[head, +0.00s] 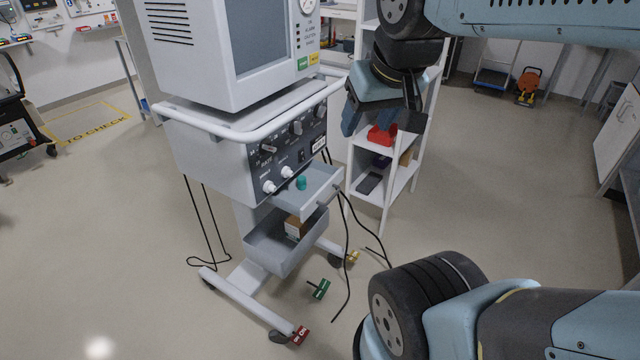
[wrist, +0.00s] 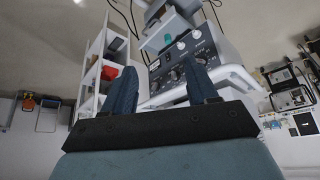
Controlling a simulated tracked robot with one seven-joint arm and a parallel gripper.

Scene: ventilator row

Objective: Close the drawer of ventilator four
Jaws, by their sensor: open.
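The ventilator (head: 245,60) stands on a wheeled cart, its label too small to read. Its shallow grey drawer (head: 323,182) is pulled out below the knob panel, with a small teal item (head: 301,183) inside and a handle on the front. In the wrist view the drawer (wrist: 153,44) shows beyond the fingers, near the top. My gripper (head: 382,126) is open and empty, above and to the right of the drawer, apart from it. Its two blue fingers also show in the wrist view (wrist: 163,77), pointing toward the cart. The drawer's far inside is partly hidden.
A grey bin (head: 268,246) with a cardboard box hangs below the drawer. A white shelf unit (head: 385,200) with a red item stands close behind my gripper. Black cables hang beside the drawer. A white rail (head: 245,133) rings the cart.

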